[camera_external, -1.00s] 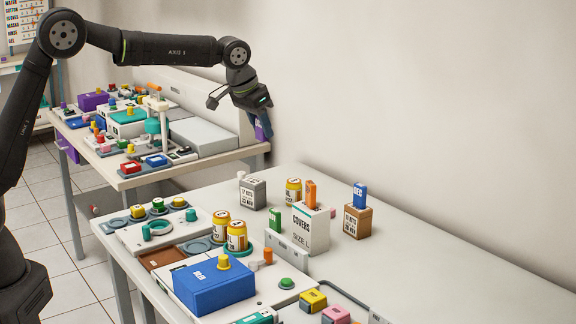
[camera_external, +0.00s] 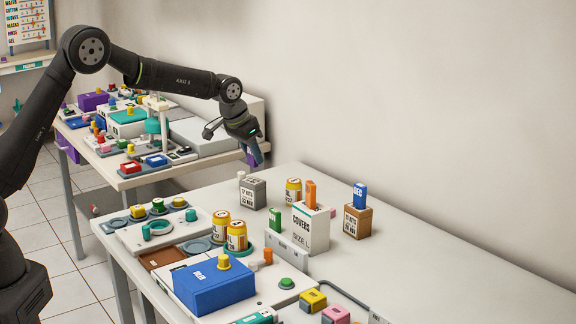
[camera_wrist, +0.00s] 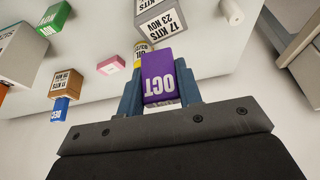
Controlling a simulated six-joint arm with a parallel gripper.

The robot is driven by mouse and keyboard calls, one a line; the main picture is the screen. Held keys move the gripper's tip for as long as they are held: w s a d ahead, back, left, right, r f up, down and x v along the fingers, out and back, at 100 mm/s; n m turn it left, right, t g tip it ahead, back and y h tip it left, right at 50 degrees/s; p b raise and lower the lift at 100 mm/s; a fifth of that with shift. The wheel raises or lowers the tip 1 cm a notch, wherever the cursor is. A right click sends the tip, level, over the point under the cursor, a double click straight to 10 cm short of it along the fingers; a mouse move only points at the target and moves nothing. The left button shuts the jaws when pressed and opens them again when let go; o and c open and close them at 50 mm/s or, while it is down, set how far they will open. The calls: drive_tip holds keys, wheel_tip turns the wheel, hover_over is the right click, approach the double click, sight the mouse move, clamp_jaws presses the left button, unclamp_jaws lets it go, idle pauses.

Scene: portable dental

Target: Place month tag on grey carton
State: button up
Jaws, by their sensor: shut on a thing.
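My gripper (camera_external: 257,154) is shut on a purple month tag (camera_wrist: 160,78) marked OCT, held between the two blue-grey fingers in the wrist view. In the external view it hangs in the air near the back wall, above and beyond the far end of the near table. The grey carton (camera_external: 252,194) stands on that table, below my gripper, with nothing visible on its top. It also shows in the wrist view (camera_wrist: 163,20), at the top edge and partly cut off, with printed text on its side. The held tag and the carton are apart.
A brown carton (camera_external: 357,221) carries a blue DEC tag (camera_external: 360,195). A white COVERS box (camera_external: 310,230) has an orange tag (camera_external: 311,194). A yellow can (camera_external: 293,191) and a small white cylinder (camera_external: 241,176) stand close to the grey carton. The table's right side is clear.

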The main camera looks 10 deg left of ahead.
sight(252, 166)
drive_tip(key=shift+w+a+f, duration=0.2)
drive_tip(key=shift+w+f, duration=0.25)
drive_tip(key=shift+w, duration=0.1)
drive_tip(key=shift+f, duration=1.9)
drive_tip(key=shift+f, duration=0.15)
drive_tip(key=o, duration=1)
drive_tip(key=shift+c, duration=0.2)
drive_tip(key=shift+r, duration=0.25)
drive_tip(key=v, duration=1.2)
drive_tip(key=shift+f, duration=0.15)
